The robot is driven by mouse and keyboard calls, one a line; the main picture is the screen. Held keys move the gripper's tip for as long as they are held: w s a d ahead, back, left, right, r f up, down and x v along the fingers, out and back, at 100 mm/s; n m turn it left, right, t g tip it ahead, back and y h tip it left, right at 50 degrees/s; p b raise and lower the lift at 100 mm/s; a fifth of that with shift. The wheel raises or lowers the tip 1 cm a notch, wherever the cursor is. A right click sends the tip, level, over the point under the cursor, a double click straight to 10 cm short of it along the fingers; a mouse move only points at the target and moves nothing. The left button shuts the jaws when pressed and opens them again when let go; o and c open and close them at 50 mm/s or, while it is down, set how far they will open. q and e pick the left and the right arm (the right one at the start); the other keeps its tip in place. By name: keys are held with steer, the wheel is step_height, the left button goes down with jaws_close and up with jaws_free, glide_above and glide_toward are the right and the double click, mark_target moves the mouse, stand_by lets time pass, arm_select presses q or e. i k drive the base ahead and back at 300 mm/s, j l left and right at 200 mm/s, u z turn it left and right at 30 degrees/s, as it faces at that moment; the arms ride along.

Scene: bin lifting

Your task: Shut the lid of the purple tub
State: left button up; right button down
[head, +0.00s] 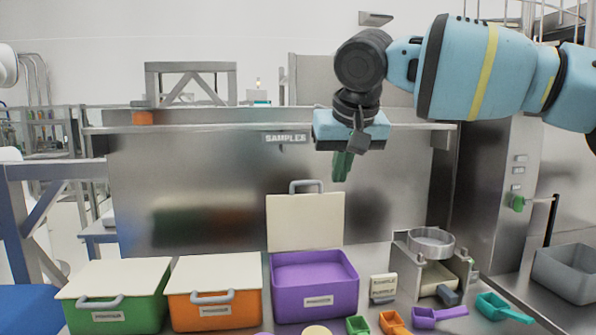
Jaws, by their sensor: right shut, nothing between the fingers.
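The purple tub (315,305) stands on the steel worktop at the front middle. Its cream lid (305,222) stands upright at the tub's back edge, open, with a grey handle (306,186) at its top. Purple contents show inside the tub. My right gripper (342,168) points down above and to the right of the lid's handle, apart from it. Its green fingers are together with nothing between them. My left gripper is not in view.
A green tub (118,312) and an orange tub (214,308) with cream lids down stand left of the purple tub. A small card (383,287), a steel sieve stand (430,243) and several coloured scoops lie to the right. A grey bin (566,274) is at far right.

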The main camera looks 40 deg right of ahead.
mark_target(296, 222)
steer(key=i+l, duration=0.9)
steer(key=i, duration=0.15)
